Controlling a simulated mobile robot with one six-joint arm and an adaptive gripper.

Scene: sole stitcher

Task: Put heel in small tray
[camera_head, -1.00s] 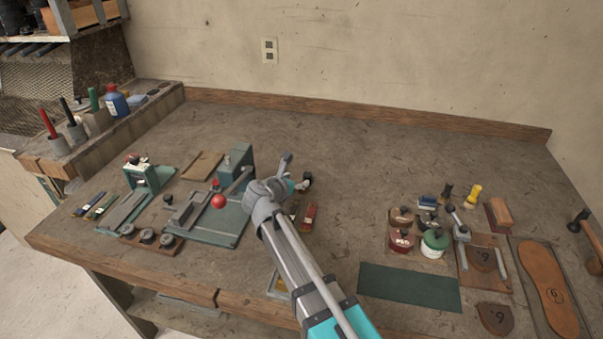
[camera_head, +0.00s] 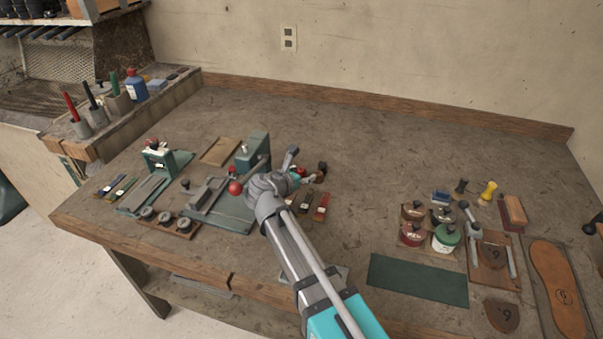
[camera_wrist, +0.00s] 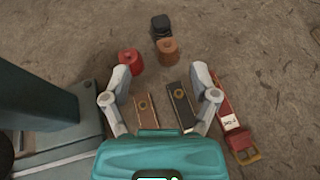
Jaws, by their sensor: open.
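My gripper (camera_head: 312,181) is over the middle-left of the bench, mostly hidden by my arm in the head view. In the wrist view my gripper (camera_wrist: 162,80) is open and empty, with two small strips below between its fingers. A brown D-shaped piece marked 6 (camera_head: 502,315), which looks like a heel, lies flat at the front right, far from my gripper. A similar piece (camera_head: 493,257) lies on a wooden board with metal side bars. A grey edge (camera_head: 342,274) beside my arm may be the small tray; my arm hides most of it.
A green press (camera_head: 256,150) with a red knob (camera_head: 235,187) stands close left of my gripper. Red, brown and black small pieces (camera_wrist: 167,50) lie ahead. Jars (camera_head: 446,238), a green mat (camera_head: 418,281) and a sole (camera_head: 555,290) are at right. The back middle is clear.

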